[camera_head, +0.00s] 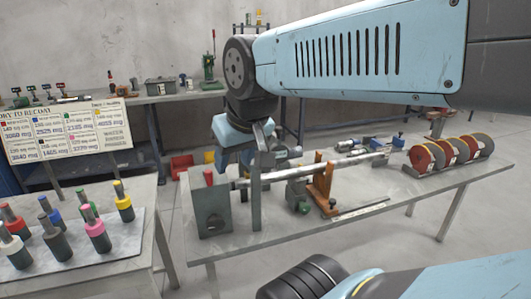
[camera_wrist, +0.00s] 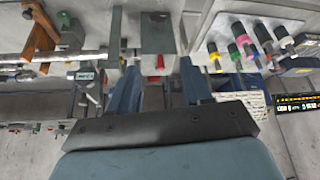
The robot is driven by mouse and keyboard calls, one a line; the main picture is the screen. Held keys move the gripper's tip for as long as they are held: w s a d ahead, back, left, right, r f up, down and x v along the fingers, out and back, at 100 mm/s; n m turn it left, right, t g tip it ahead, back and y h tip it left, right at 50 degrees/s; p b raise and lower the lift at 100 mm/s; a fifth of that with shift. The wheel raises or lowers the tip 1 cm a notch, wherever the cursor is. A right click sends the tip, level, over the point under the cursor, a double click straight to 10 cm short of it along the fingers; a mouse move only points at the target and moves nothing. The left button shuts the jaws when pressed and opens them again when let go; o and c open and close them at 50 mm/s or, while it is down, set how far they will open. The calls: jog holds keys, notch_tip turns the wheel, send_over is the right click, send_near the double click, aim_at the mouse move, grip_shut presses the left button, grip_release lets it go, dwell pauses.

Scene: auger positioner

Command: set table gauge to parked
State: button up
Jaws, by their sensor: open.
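I cannot tell for certain which part is the table gauge. A small grey unit with a greenish face (camera_wrist: 84,75) sits by the shaft in the wrist view and may be it. On the work table (camera_head: 310,225) a grey box (camera_head: 212,215) with a red piece on top (camera_head: 208,177) stands at the left end of a long shaft (camera_head: 340,167). An orange-brown bracket (camera_head: 321,185) stands by the shaft. My gripper (camera_wrist: 160,73) is open, its two dark blue fingers apart. The red piece (camera_wrist: 160,62) shows between them; contact cannot be told. The head view largely hides my fingertips.
A grey upright post (camera_head: 256,180) stands close to my wrist. Red-faced discs (camera_head: 452,152) fill a rack at the table's right end. Coloured cylinders (camera_head: 97,232) stand on a left table. A paper chart (camera_head: 65,130) stands behind them. The table's front right is clear.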

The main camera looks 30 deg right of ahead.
jog(key=shift+o, duration=0.3)
jog(key=w+d+f+m+g+y, duration=0.1)
jog(key=w+d+f+m+y, duration=0.4)
jog(key=m, duration=0.3)
jog(key=w+d+f+m+g+y, duration=0.1)
jog(key=w+d+f+m+y, duration=0.2)
jog(key=w+d+m, duration=0.35)
jog(key=d+m+t+y, duration=0.1)
jog(key=d+m+t, duration=1.3)
jog(key=d, duration=0.8)
jog(key=m+g, duration=0.2)
send_over(271, 147)
jog(key=d, duration=0.2)
jog(key=shift+w+a+f+n, duration=0.15)
jog(key=shift+w+a+n, duration=0.1)
jog(key=shift+w, duration=0.1)
grip_shut()
